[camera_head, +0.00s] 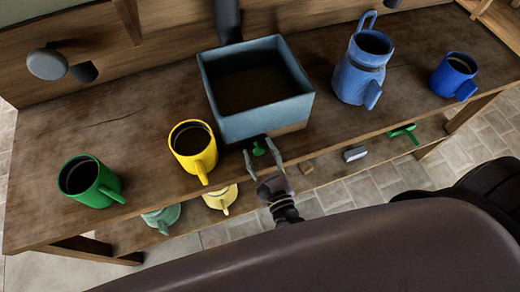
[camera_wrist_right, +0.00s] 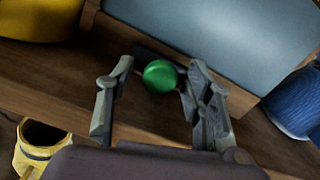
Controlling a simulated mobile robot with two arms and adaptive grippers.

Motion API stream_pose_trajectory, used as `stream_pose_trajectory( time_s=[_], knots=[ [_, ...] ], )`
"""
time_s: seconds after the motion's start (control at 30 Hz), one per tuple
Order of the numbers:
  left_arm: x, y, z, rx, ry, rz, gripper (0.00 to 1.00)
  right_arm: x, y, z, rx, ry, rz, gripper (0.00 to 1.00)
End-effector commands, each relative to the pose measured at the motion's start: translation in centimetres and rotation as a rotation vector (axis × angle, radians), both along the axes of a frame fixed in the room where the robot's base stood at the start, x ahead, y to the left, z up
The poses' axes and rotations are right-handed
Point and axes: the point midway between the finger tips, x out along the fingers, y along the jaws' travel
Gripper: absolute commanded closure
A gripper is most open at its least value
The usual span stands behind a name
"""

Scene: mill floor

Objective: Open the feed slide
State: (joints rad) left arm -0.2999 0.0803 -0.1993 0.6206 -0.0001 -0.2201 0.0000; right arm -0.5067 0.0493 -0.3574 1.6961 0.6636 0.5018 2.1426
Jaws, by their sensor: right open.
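The feed slide shows as a small green knob (camera_head: 258,149) at the front foot of a grey-blue open box (camera_head: 263,123) on the wooden bench. In the right wrist view the round green knob (camera_wrist_right: 160,76) sits between my fingers, below the box's front wall (camera_wrist_right: 215,35). My right gripper (camera_head: 260,154) is open, with one finger on each side of the knob. In the wrist view my right gripper (camera_wrist_right: 161,68) shows gaps beside the knob, the right one narrower; contact cannot be told. The slide plate behind the knob is mostly hidden. My left gripper is not in view.
A yellow mug (camera_head: 193,146) and a green mug (camera_head: 90,181) stand left of the box on the bench (camera_head: 130,130). A blue jug (camera_head: 360,72) and a blue mug (camera_head: 455,77) stand right. More mugs, including a yellow one (camera_head: 221,199), sit on a lower shelf.

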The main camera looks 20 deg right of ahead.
Motion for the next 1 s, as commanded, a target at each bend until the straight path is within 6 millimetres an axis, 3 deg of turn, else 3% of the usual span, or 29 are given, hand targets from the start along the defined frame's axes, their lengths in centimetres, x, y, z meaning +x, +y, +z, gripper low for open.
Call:
stream_pose_trajectory(
  time_s=[0.3, 1.0],
  knots=[
    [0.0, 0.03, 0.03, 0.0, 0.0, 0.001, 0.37, 0.26, 0.0, 0.0, 0.0, 0.0, 0.0, 0.53],
    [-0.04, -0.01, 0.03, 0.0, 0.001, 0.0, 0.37, 0.22, -0.01, 0.01, -0.001, -0.001, 0.0, 1.0]
  ],
)
